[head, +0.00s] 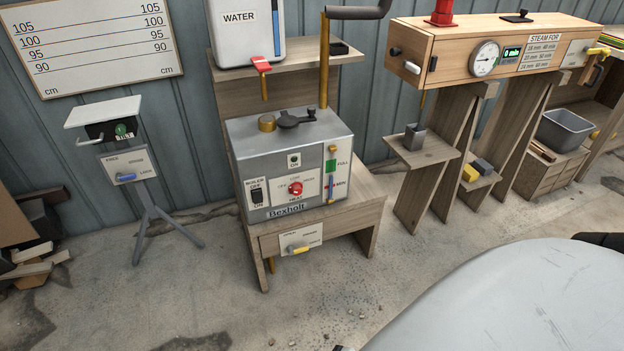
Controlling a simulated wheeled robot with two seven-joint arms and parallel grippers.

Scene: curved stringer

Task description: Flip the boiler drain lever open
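The boiler (290,160) is a grey metal box labelled Bexholt, standing on a wooden stand. Below it, on the stand's front, is a pale panel (284,240) with small text, partly unreadable. A lever with a yellow handle (298,249) is mounted on that panel. The handle lies roughly level, its grip toward the left and its thin end toward the right near a small label. A brass pipe end (271,265) hangs under the stand to the left. Neither of my grippers is in view.
A water tank (246,30) with a red tap stands behind the boiler. A tripod stand (138,200) with a blue lever is at left. A long wooden steam box (490,50) on trestles is at right. The concrete floor before the boiler is clear.

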